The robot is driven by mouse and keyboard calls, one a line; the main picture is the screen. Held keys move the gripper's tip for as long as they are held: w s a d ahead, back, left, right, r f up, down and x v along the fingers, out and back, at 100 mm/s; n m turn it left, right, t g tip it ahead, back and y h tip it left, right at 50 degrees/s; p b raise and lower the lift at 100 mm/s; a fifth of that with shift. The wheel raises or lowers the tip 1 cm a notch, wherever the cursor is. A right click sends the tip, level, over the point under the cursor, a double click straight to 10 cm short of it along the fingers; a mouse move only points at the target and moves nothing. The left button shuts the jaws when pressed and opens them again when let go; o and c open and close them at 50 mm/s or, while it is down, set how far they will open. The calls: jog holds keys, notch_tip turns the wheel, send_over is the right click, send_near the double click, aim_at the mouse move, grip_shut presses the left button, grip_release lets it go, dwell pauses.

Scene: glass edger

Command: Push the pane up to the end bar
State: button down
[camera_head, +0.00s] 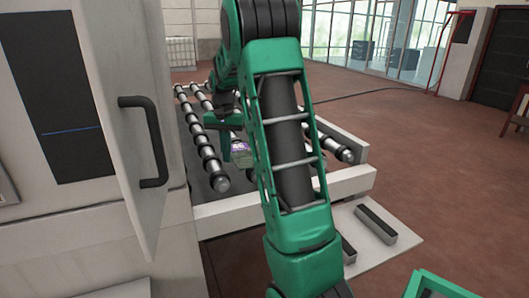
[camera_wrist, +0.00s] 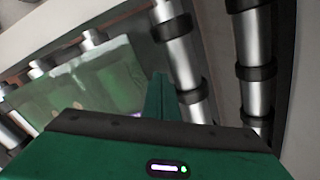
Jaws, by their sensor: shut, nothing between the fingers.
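The pane (camera_wrist: 95,85) is a clear, greenish sheet lying on the rollers at the left of the wrist view. My gripper's shut fingers (camera_wrist: 161,78) show as one narrow green piece just right of the pane's right edge. I cannot tell whether they touch it. In the head view my gripper (camera_head: 222,121) is low over the roller bed, partly hidden by my arm.
Several steel rollers with black rings (camera_head: 209,152) make up the bed. A grey cabinet with an open door and black handle (camera_head: 145,140) stands close on the left. Dark blocks lie on a low pale plate (camera_head: 395,247) at the front. Open brown floor lies to the right.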

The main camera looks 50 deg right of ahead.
aim_at(243, 156)
jog(key=shift+s+d, duration=0.7)
jog(key=shift+d, duration=0.75)
jog(key=shift+s+d, duration=0.75)
jog(key=shift+d, duration=0.75)
jog(key=shift+s+d, duration=0.7)
jog(key=shift+d, duration=0.75)
jog(key=shift+a, duration=0.1)
jog(key=shift+w+a, duration=0.1)
jog(key=shift+w+a, duration=0.35)
jog(key=shift+a, duration=0.4)
jog(key=shift+w+a, duration=0.35)
jog(key=shift+a, duration=0.35)
notch_tip(243, 156, up, 8)
